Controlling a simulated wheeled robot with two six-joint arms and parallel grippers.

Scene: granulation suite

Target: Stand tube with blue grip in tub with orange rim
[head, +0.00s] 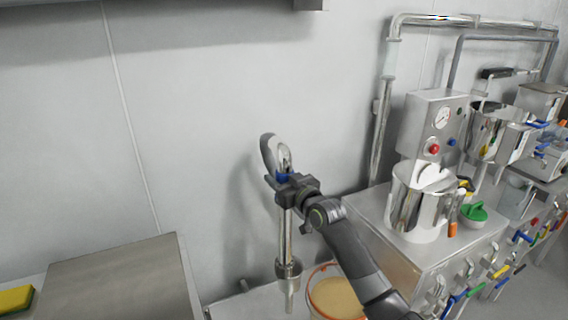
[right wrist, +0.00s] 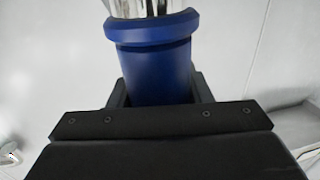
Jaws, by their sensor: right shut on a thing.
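The tube (head: 288,240) is a long metal pipe with a blue grip (right wrist: 152,65) and a curved grey hose at its top. My right gripper (head: 284,181) is shut on the blue grip. In the right wrist view the gripper (right wrist: 160,95) closes around the blue sleeve. The tube hangs about upright, its lower nozzle just left of the tub with the orange rim (head: 312,278). The tub holds pale tan material and is partly hidden by my right arm. I cannot tell how high the nozzle is above the surface. My left gripper is not in view.
A steel machine with a gauge (head: 440,116) and a steel pot (head: 412,205) stand right of the tub. A green-topped item (head: 474,213) sits beside the pot. A steel box (head: 125,282) and a yellow sponge (head: 15,299) are at lower left.

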